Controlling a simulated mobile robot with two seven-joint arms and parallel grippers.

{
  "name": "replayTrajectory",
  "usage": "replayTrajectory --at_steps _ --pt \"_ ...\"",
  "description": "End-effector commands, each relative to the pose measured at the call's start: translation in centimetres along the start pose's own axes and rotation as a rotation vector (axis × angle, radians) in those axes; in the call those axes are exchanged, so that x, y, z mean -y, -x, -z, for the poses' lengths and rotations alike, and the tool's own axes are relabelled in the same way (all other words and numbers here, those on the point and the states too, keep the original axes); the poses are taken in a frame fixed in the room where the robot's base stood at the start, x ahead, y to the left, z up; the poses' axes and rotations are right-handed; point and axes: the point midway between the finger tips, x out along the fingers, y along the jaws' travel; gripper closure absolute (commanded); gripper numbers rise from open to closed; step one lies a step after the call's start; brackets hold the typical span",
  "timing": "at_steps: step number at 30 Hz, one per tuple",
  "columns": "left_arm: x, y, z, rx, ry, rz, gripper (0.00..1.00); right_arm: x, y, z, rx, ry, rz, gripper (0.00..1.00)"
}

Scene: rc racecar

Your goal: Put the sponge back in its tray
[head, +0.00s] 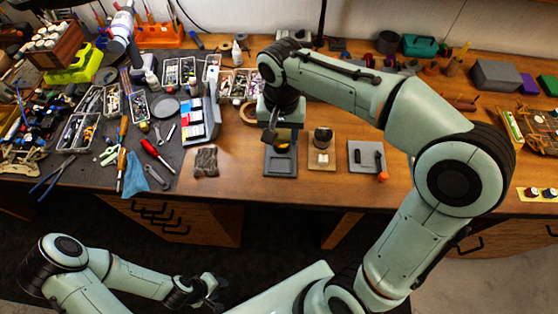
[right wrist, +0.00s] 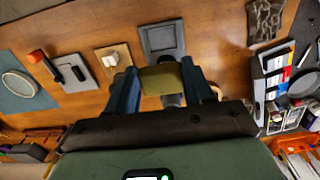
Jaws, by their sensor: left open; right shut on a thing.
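The olive-yellow sponge (right wrist: 162,79) is held between the two fingers of my right gripper (right wrist: 165,88). In the head view my right gripper (head: 274,138) is over the near edge area of the workbench, and only a small part of the sponge (head: 283,146) shows. A dark grey tray (head: 281,168) with a recess lies on the wood just below it. In the right wrist view the tray (right wrist: 147,32) appears beyond the fingertips, apart from the sponge. My left gripper (head: 208,290) is open and empty, low in front of the bench.
A wooden block holder (head: 322,162) and a grey plate with an orange-ended tool (head: 365,157) lie right of the tray. A dark mesh pad (head: 205,161) lies to its left. Tools crowd the dark mat further left.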

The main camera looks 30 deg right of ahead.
Motion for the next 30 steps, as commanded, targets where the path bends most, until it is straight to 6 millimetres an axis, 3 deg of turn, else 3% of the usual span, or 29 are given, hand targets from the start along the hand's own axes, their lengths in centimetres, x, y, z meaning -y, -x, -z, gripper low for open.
replayTrajectory --at_steps 1,3,9,17,24,30 --pt "0.3 -0.5 -0.4 0.005 0.002 0.002 0.57 -0.1 -1.9 -0.1 0.007 -0.001 -0.006 0.73" --pt "0.5 -0.8 -0.6 0.007 0.003 0.003 0.57 -0.1 -3.7 -0.1 0.007 0.0 -0.005 0.73" --pt "0.8 -1.4 -0.9 0.012 0.004 0.004 0.57 -0.1 -8.2 0.0 0.003 -0.001 -0.003 0.73" --pt "0.9 -1.6 -1.0 0.013 0.004 0.005 0.57 0.0 -10.6 0.0 0.001 -0.001 -0.001 0.73" --pt "1.1 -2.0 -1.2 0.016 0.006 0.006 0.57 0.0 -13.9 0.0 0.002 0.0 -0.001 0.73" --pt "1.1 -2.0 -1.2 0.016 0.006 0.006 0.57 0.0 -14.1 0.1 0.001 0.0 0.0 0.73"
